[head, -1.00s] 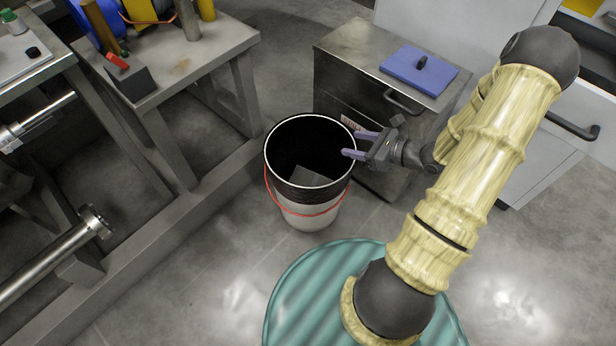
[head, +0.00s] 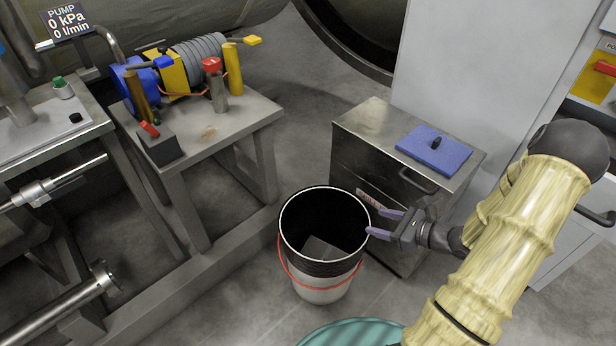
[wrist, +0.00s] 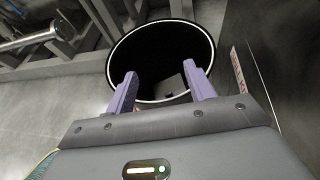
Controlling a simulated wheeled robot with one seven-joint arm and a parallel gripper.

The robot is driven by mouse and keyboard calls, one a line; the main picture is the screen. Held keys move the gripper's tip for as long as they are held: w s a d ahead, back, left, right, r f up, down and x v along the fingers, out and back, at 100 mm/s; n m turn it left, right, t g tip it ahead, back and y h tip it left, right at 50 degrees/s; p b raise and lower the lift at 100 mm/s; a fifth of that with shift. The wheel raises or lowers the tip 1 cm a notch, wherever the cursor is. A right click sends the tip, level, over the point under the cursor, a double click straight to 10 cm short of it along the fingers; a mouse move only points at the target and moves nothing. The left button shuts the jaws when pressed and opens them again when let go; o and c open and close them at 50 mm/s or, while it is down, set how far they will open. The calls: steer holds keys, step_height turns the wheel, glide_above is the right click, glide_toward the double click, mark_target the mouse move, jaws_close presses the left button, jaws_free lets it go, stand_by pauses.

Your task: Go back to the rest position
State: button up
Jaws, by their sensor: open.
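My gripper (head: 384,224) is open and empty, with its two purple fingers apart at the right rim of the bucket. In the wrist view the fingers (wrist: 163,88) point toward the bucket's mouth. The bucket (head: 318,290) is white with a black lining and a red handle, and stands on the floor. It also shows in the wrist view (wrist: 112,62). A grey block-like object (head: 320,250) lies inside the bucket.
A steel bench (head: 205,150) with a pump stands at the left. A teal ribbed drum top (head: 355,334) is in front. Grey floor lies between.

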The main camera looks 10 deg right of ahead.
steer(key=s+a+r+n+g+h+p, duration=0.55)
steer(key=s+a+r+n+g, duration=0.55)
steer(key=n, duration=0.8)
step_height(320, 180, up, 46)
steer(key=w+n+t+h+p, duration=0.1)
steer(key=n+t+h+p, duration=0.3)
steer(key=p, duration=3.5)
steer(key=n, duration=0.4)
steer(key=shift+w+a+r+p, duration=0.2)
steer(key=shift+r+p, duration=0.05)
steer(key=shift+p, duration=0.1)
